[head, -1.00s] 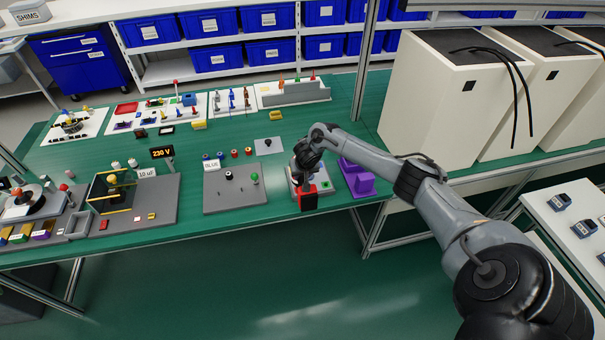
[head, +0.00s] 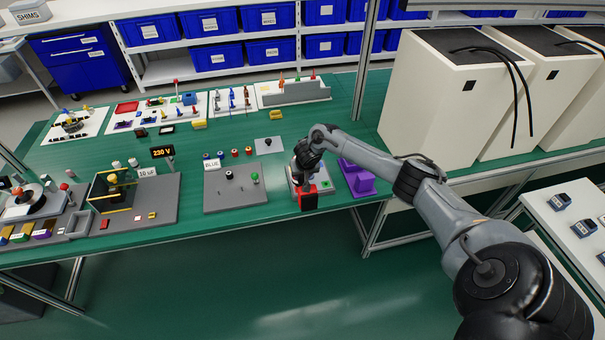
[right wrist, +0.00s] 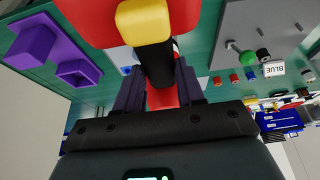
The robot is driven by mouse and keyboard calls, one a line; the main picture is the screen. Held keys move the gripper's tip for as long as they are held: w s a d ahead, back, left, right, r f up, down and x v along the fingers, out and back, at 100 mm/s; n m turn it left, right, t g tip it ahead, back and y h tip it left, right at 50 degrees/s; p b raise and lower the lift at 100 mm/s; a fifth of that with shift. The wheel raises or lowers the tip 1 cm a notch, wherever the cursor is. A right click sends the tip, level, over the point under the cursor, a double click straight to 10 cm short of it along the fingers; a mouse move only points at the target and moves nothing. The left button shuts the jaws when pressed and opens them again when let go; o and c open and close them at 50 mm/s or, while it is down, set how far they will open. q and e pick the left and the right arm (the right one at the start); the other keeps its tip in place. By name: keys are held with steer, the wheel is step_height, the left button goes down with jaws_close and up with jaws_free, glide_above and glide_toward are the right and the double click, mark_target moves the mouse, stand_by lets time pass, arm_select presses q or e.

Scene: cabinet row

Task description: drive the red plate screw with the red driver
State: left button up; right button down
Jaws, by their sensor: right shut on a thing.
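My right gripper (head: 305,178) is over the light plate (head: 325,184) near the front edge of the green bench. It is shut on the red driver (head: 308,188), a red and black tool with a dark lower block. In the right wrist view the two dark fingers (right wrist: 160,92) close around the driver's black and red body (right wrist: 158,66). A yellow part (right wrist: 143,20) and a large red surface show beyond it. The red plate screw and the driver's tip cannot be made out; the gripper and driver cover that area. My left gripper is not in view.
A purple holder (head: 358,180) stands just right of the plate. A grey board (head: 235,200) with a black knob and a green knob lies to the left. Small coloured pieces and a BLUE sign (head: 211,163) stand behind it. Large white cabinets (head: 440,100) rise at the right.

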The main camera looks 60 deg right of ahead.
stand_by(0.4)
steer(key=shift+p, duration=0.4)
steer(key=shift+r, duration=0.15)
steer(key=shift+r+p, duration=1.15)
steer(key=shift+p, duration=0.4)
steer(key=shift+r+p, duration=1.3)
steer(key=shift+p, duration=0.35)
